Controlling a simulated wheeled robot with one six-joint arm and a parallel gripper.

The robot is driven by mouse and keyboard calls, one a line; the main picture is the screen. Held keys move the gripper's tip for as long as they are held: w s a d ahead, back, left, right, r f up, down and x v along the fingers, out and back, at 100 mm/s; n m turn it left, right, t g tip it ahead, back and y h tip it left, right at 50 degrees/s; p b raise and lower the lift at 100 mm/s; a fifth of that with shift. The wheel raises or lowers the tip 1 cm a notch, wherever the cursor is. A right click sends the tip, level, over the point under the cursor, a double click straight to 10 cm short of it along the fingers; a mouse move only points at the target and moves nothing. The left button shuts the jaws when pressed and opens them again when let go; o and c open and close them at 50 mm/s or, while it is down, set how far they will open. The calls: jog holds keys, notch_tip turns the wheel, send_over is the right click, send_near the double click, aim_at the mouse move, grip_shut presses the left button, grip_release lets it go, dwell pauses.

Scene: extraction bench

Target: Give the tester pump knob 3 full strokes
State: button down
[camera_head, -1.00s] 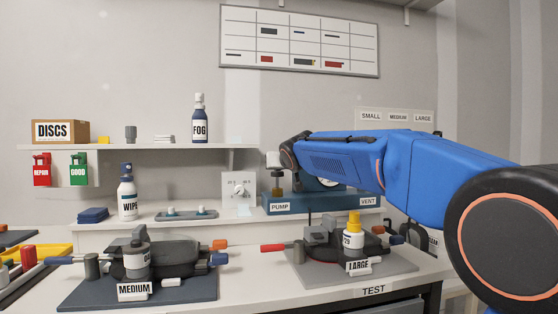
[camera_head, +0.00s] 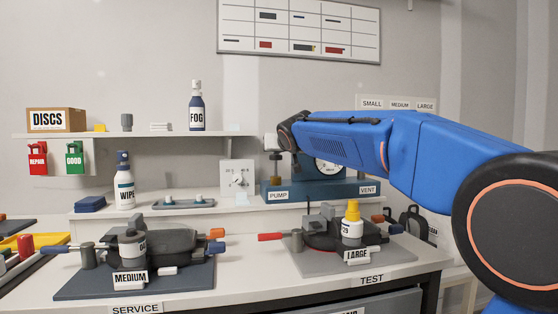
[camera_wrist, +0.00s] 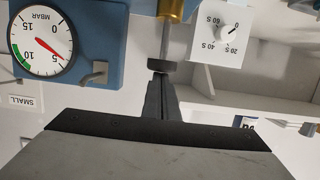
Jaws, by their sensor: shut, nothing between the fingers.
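The tester is a blue box (camera_head: 318,190) labelled PUMP and VENT on the raised ledge at the back of the bench. Its dark pump knob (camera_head: 275,155) stands up on a rod above a brass collar (camera_head: 276,181). In the upside-down wrist view the round knob (camera_wrist: 163,66), rod and collar (camera_wrist: 172,9) show clearly. My gripper (camera_wrist: 158,82) is shut and empty, its fingertips at the knob's top face; whether they touch cannot be told. The gauge (camera_wrist: 41,41) has its red needle near 5 mbar. My arm partly hides the tester in the head view.
A LARGE extraction device (camera_head: 335,232) with a yellow-capped bottle (camera_head: 352,222) stands in front of the tester. A dial timer (camera_head: 237,178) is left of it. A MEDIUM device (camera_head: 165,245) stands front left. A shelf (camera_head: 150,135) runs along the wall.

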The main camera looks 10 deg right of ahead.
jog(key=v, duration=1)
dwell(0.8)
